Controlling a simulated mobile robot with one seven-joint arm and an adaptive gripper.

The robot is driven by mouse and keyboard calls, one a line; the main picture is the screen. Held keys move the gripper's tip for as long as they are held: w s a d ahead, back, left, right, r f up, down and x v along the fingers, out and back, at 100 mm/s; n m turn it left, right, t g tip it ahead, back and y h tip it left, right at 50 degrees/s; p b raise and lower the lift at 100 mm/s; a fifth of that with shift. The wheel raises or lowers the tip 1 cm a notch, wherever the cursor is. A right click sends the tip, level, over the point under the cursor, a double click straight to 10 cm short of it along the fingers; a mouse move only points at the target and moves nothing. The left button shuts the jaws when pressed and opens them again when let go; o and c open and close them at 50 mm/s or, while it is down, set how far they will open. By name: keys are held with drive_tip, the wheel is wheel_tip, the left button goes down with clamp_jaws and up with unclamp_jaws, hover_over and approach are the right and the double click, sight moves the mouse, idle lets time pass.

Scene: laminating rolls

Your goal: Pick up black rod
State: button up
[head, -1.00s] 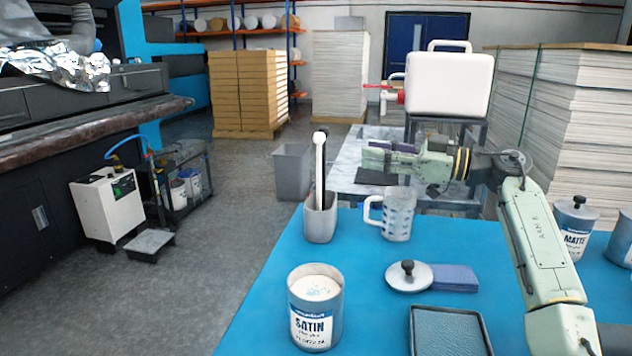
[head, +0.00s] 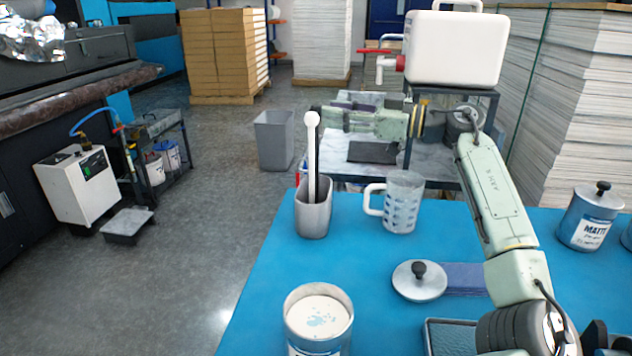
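A grey cup (head: 313,222) stands at the far left edge of the blue table. A white rod with a round knob (head: 312,160) stands upright in it. A thin dark rod, seemingly the black rod (head: 325,155), shows beside the white one and is partly hidden. My gripper (head: 322,119) points left, with its tip at the height of the rods' tops, just right of the white knob. Its fingers are seen side-on and overlap the rods' upper ends, so I cannot tell whether they touch or hold the black rod.
A clear measuring jug (head: 402,205) stands right of the cup, below my arm. A lid (head: 419,281) and a satin can (head: 318,318) are nearer on the blue table (head: 265,290). A matte can (head: 588,222) stands at right. A white jerrycan (head: 455,48) is behind.

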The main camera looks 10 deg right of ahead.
sight(316, 110)
drive_tip(key=p+x, duration=0.2)
drive_tip(key=x, duration=0.2)
drive_tip(key=shift+a, duration=0.3)
drive_tip(key=shift+w+a+f, duration=0.1)
drive_tip(key=shift+w+a, duration=0.15)
drive_tip(key=shift+w, duration=0.05)
drive_tip(key=shift+c, duration=0.4)
clamp_jaws()
